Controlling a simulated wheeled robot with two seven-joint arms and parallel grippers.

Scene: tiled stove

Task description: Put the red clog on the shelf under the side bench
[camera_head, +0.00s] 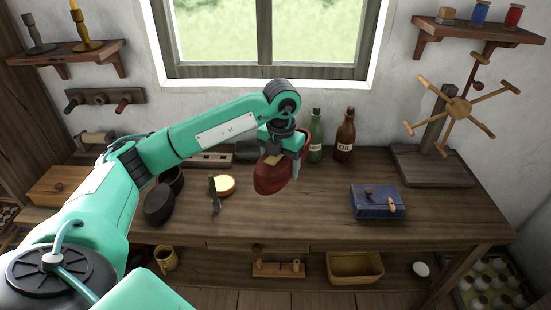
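The red clog (272,179) is over the middle of the wooden bench, in front of the bottles. My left gripper (283,158) reaches in from the left and is shut on the clog, with one grey finger showing on its right side. The gripper hides part of the clog, and I cannot tell for certain whether its lower end touches the bench top. The side bench (300,215) has a lower shelf (215,265) showing below its front edge. My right gripper is not in view.
On the shelf are a yellow mug (166,258), a pegged wooden block (278,268), a tan tray (355,267) and a white round object (421,268). On the bench are dark pots (159,204), a blue box (378,201), a green bottle (316,138) and a brown bottle (345,137).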

